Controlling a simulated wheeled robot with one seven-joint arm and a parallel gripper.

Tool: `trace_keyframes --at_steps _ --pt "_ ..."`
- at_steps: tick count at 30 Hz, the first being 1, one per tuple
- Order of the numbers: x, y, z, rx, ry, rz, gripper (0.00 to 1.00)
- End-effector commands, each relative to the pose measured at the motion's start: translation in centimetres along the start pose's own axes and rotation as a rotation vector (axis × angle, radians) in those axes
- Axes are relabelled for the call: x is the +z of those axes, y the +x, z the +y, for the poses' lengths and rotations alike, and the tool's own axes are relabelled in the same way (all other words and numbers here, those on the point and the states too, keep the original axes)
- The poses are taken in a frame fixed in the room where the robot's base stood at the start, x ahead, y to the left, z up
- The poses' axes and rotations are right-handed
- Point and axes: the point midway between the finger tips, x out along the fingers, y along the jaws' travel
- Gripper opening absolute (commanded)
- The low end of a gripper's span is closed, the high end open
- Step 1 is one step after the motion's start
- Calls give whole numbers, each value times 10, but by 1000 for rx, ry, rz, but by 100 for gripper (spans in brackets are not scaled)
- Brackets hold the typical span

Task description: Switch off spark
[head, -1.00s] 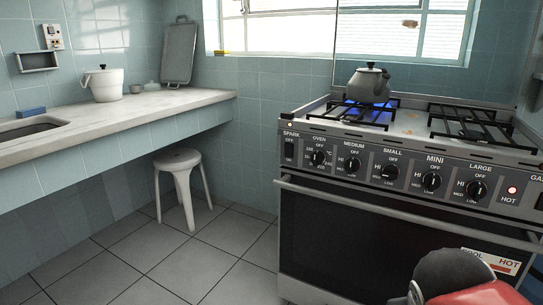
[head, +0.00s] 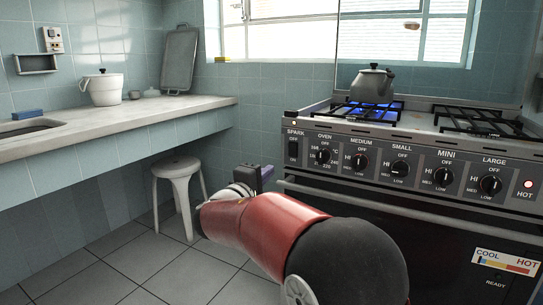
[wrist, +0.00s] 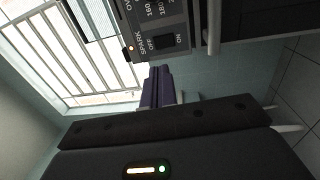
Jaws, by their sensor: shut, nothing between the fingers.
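The black SPARK rocker switch (head: 293,150) is at the left end of the stove's front panel, under its SPARK label. In the wrist view the switch (wrist: 166,41) sits between the words OFF and ON; I cannot tell which side is pressed. My gripper (head: 262,172) is left of and below the switch in the head view, with its red arm link in front of the stove. In the wrist view the purple-grey fingers (wrist: 158,84) are shut and empty, apart from the switch.
The stove (head: 408,181) has several knobs right of the switch and a handle bar below the panel. A grey kettle (head: 371,85) stands over a blue flame. A white stool (head: 178,171) is left of my gripper. A counter (head: 150,109) runs along the left.

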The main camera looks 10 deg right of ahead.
Motion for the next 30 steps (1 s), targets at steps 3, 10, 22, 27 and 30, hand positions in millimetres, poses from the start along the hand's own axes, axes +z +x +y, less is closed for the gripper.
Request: trace_keyframes --at_steps 3,10,22,27,30 --pt "-7 0 0 19 -3 13 0" --pt "-7 0 1 18 -4 14 0" --pt "-6 45 2 17 -4 10 0" --pt "-7 83 3 17 -5 10 0" --pt "-7 103 3 16 -5 10 0"
